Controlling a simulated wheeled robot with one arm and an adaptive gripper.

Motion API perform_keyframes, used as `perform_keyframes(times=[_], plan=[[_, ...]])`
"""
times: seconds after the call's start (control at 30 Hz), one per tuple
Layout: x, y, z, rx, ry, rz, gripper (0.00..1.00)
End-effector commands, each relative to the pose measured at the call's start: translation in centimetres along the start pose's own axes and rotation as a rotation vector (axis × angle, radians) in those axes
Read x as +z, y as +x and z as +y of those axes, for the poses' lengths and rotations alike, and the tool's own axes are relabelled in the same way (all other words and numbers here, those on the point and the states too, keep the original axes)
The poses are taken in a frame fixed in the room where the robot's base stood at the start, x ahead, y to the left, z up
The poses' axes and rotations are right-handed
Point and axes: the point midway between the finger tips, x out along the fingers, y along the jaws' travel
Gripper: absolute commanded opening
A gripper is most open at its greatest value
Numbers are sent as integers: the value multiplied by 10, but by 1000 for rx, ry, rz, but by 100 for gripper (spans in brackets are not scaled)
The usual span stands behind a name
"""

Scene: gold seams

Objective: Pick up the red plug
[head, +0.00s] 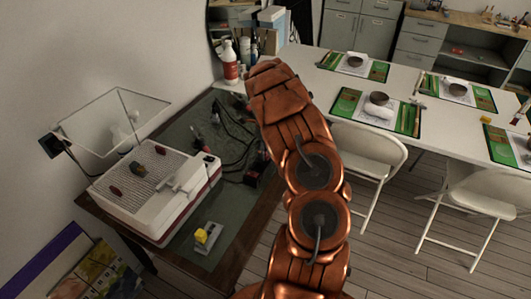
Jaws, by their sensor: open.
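I cannot clearly make out a red plug. Small dark cables and parts lie on the green mat (227,222), between the white machine and my arm. A small reddish spot (206,149) shows there, beside the machine's back right corner, too small to identify. Two small dark red pieces, one toward the back (160,150) and one at the left (116,190), lie on the grid top of the white machine (190,187). My copper arm rises through the middle of the view and hides part of the mat's right side. My gripper does not show.
A clear shield (113,117) stands behind the machine. A yellow block (201,235) on a grey holder sits at the mat's front. A white bottle (229,64) stands at the back. A white table (309,75) with place settings and folding chairs (369,152) are to the right.

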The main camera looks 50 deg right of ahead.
Motion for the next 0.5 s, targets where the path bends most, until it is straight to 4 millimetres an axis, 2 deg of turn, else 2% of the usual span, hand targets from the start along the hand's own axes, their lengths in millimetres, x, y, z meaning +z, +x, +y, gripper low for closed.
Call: perform_keyframes(times=[0.27, 0.5], plan=[[0, 4, 0, 0, 0, -1, 65], [0, 4, 0, 0, 0, -1, 40]])
